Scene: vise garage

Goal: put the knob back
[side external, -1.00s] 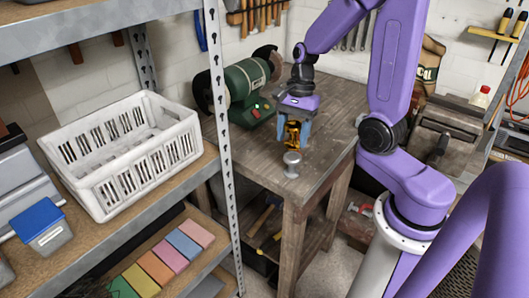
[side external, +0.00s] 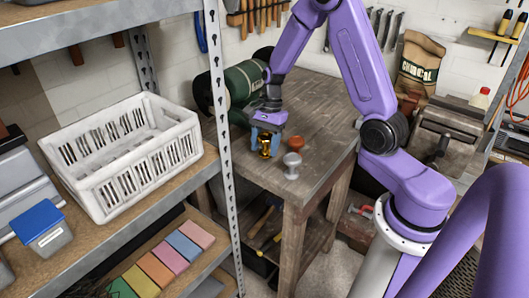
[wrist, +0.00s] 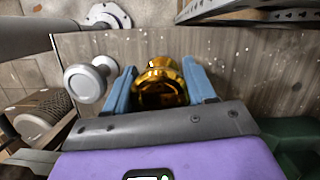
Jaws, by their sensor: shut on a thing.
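A shiny gold knob (wrist: 160,82) sits between the two blue fingers of my gripper (wrist: 163,88) in the wrist view. In the side view my gripper (side external: 266,138) is shut on this gold knob (side external: 265,149), close to the bench top near its left edge. I cannot tell whether the knob touches the wood. A silver-grey knob (side external: 292,165) stands upright on the bench to the right and nearer the front; it also shows left of the fingers in the wrist view (wrist: 88,80). An orange-brown knob (side external: 297,144) stands behind the silver one.
The wooden bench (side external: 325,120) is mostly clear at the back and right. A green bench grinder (side external: 240,88) stands close behind and left of my gripper. A metal shelf post (side external: 221,140) rises at the left, by shelving with a white crate (side external: 125,155).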

